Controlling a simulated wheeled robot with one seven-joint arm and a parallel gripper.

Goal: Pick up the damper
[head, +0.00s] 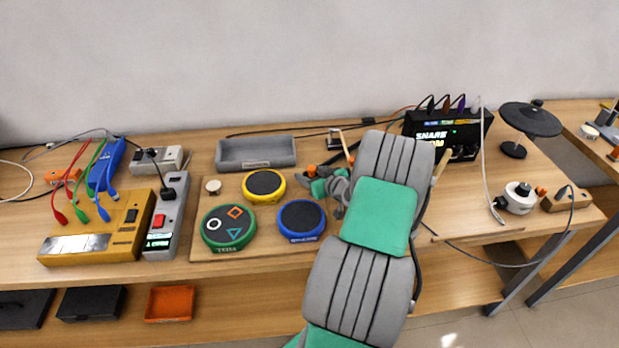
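A small pale round piece (213,186), which may be the damper, lies at the back left of a wooden board. I cannot tell for sure that it is the damper. My gripper (318,180) is over the right back part of the board, to the right of the yellow pad (264,186) and well apart from the pale piece. My own arm covers much of the gripper, and its fingers are too small to tell open from shut. The area under the arm is hidden.
The board (203,242) also carries a green pad (228,227) and a blue pad (301,221). A grey tray (256,153) stands behind it. A power strip (166,216) and a yellow device (98,240) stand left. A black sound module (449,130) is at right.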

